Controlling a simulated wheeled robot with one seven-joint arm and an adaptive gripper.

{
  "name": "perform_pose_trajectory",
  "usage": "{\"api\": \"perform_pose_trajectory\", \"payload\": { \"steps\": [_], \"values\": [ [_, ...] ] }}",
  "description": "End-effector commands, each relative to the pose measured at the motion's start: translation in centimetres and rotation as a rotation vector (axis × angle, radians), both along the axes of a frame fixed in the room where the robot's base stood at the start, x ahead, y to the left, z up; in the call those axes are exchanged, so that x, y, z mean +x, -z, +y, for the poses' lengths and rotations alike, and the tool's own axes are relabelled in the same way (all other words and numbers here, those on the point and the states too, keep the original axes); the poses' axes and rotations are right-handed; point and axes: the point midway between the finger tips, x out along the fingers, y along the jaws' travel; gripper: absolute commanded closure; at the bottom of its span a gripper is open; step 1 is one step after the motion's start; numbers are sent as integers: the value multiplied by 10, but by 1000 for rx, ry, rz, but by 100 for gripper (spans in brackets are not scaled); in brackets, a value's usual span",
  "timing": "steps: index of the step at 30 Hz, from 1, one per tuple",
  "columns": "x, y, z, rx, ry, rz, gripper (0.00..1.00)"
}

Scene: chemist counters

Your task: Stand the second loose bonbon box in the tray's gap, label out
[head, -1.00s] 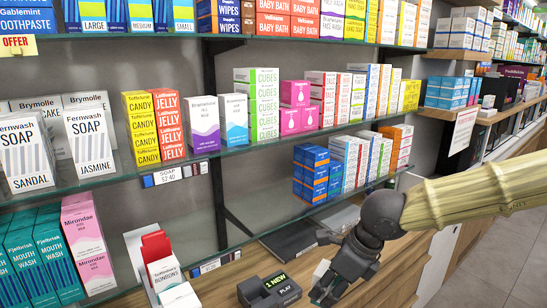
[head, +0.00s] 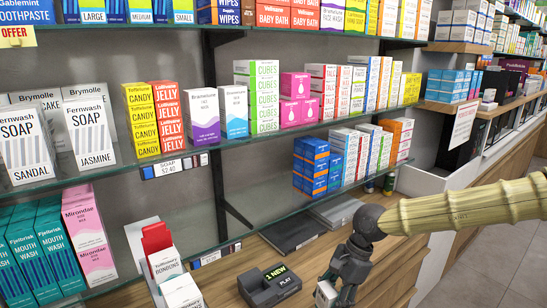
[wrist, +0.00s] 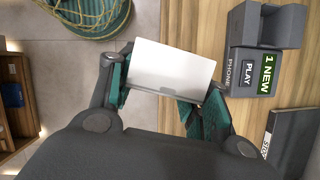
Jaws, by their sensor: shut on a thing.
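My gripper (head: 329,298) is shut on a small white box (head: 325,292), held above the wooden counter right of the answering machine. In the wrist view the box (wrist: 172,72) shows a plain pale face between the teal-padded fingers (wrist: 160,98); no label is readable there. At the lower left of the head view, a white tray (head: 138,237) holds a red piece (head: 156,238) and a white box lettered BONBONS (head: 164,265). Another white box (head: 183,292) stands in front of it, cut by the frame's bottom edge. I cannot make out the tray's gap clearly.
A dark answering machine (head: 270,287) stands on the counter between the tray and my gripper. Flat dark and grey items (head: 292,234) lie behind it. A glass shelf (head: 200,237) overhangs the counter's back. Pink boxes (head: 88,235) stand left of the tray.

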Motion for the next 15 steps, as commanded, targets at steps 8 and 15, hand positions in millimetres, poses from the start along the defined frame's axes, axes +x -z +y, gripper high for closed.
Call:
{"api": "perform_pose_trajectory", "payload": {
  "steps": [8,15],
  "values": [
    [4,46,-8,-2,-323,3,74],
    [4,90,-16,0,-638,3,74]
  ]
}}
